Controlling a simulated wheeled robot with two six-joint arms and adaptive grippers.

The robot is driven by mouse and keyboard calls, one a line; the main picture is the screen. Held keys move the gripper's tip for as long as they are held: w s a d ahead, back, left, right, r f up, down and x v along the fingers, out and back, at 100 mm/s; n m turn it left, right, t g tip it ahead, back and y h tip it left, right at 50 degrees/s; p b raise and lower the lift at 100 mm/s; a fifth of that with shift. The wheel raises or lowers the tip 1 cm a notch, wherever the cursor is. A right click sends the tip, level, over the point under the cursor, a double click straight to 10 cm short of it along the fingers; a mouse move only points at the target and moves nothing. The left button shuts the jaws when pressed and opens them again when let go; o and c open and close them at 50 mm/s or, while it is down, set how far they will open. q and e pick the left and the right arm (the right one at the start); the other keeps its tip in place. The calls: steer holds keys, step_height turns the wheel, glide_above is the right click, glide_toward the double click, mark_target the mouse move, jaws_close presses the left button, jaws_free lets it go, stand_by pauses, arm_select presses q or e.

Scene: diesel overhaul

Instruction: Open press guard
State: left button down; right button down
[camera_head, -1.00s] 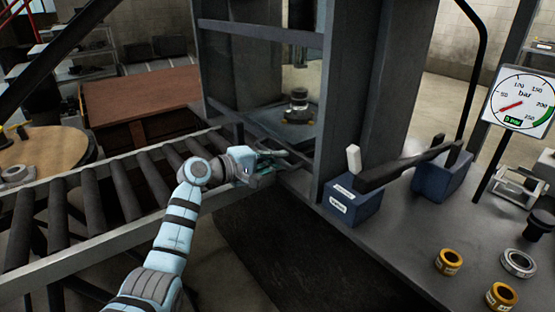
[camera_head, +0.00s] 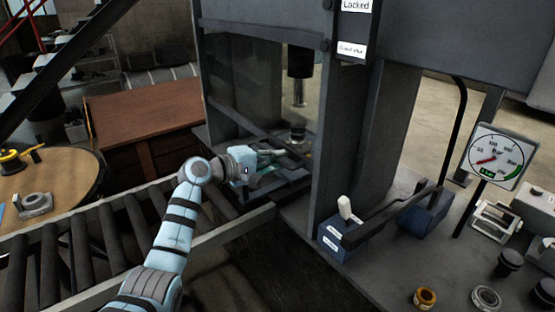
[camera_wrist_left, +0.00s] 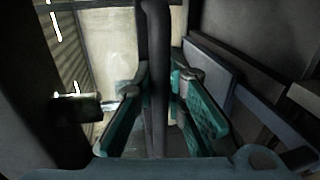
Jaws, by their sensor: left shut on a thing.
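The press (camera_head: 345,140) stands right of centre with a dark frame. A see-through panel with dark edges, which looks like the guard (camera_head: 245,85), covers its left opening. My left gripper (camera_head: 262,163) is low at the front of this opening. In the left wrist view its teal fingers (camera_wrist_left: 155,105) lie on both sides of a dark upright bar (camera_wrist_left: 155,60), shut on it. Whether this bar is the guard's handle is hard to tell. Labels, one reading "Locked" (camera_head: 356,5), are on the press frame. My right gripper is out of view.
A roller conveyor (camera_head: 100,225) runs up to the press from the left. A blue lever box (camera_head: 343,240), a pressure gauge (camera_head: 495,157) and several rings and small parts stand at the right. A brown crate (camera_head: 150,125) is behind the conveyor.

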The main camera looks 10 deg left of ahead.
arm_select(q)
step_height(320, 180, up, 13)
steer(key=p, duration=1)
steer(key=shift+r, duration=0.2)
steer(key=shift+f, duration=0.1)
steer(key=c, duration=1.6)
jaws_free()
steer(key=v, duration=1.2)
steer(key=shift+f, duration=0.1)
